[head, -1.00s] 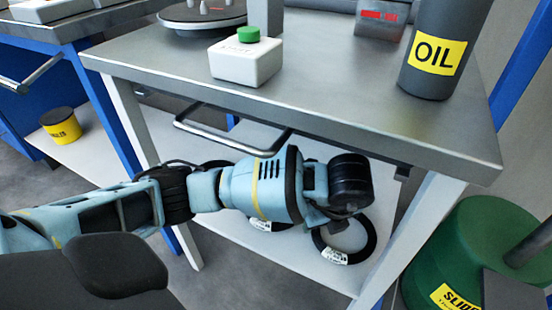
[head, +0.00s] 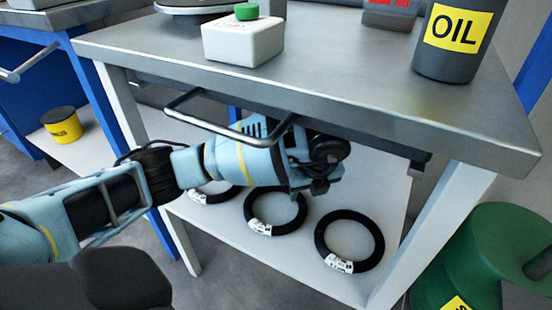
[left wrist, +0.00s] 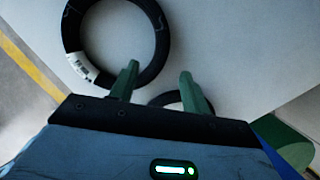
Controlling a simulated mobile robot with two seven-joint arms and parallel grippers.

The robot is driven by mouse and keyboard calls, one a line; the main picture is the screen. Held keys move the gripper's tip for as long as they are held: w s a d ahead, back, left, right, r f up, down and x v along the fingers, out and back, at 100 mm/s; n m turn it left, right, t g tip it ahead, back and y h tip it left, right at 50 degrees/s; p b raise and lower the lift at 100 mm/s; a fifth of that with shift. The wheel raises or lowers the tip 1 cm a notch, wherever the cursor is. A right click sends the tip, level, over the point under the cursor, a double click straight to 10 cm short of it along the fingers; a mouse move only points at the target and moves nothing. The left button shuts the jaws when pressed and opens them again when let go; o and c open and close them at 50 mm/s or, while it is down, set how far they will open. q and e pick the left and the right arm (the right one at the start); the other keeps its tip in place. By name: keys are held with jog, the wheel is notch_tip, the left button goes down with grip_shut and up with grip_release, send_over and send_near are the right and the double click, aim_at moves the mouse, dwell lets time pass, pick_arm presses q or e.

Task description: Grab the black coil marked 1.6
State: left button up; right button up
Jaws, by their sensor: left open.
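Three black ring coils with white labels lie flat on the lower shelf in the head view: a left one (head: 219,197), partly behind my arm, a middle one (head: 299,215) and a right one (head: 378,239). The label print is too small to read, so I cannot tell which is 1.6. My left gripper (head: 318,188) is under the tabletop, above the shelf near the middle and right coils. In the left wrist view its green fingers (left wrist: 159,68) are apart and empty. One coil (left wrist: 156,62) lies beyond the left finger; another (left wrist: 167,98) shows partly between the fingers.
The steel tabletop (head: 350,85) and its bar handle (head: 205,122) are close above my left arm. A white table leg (head: 430,235) stands right of the coils. A green drum (head: 480,250) stands beyond it. An OIL canister (head: 450,45) and a green-button box (head: 243,42) stand on top.

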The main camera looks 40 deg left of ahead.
aim_at(302, 199)
pick_arm(q)
jog(key=x, duration=0.1)
jog(key=b+x, duration=0.1)
jog(key=x, duration=0.1)
jog(key=b+x, duration=0.1)
jog(key=shift+w+a+f, duration=0.15)
jog(key=shift+w+a, duration=0.05)
jog(key=shift+a, duration=0.1)
jog(key=shift+w+a+f, duration=0.1)
jog(key=shift+a+f, duration=0.05)
jog(key=shift+f, duration=0.3)
jog(key=shift+r, duration=0.1)
jog(key=shift+c, duration=0.9)
grip_shut()
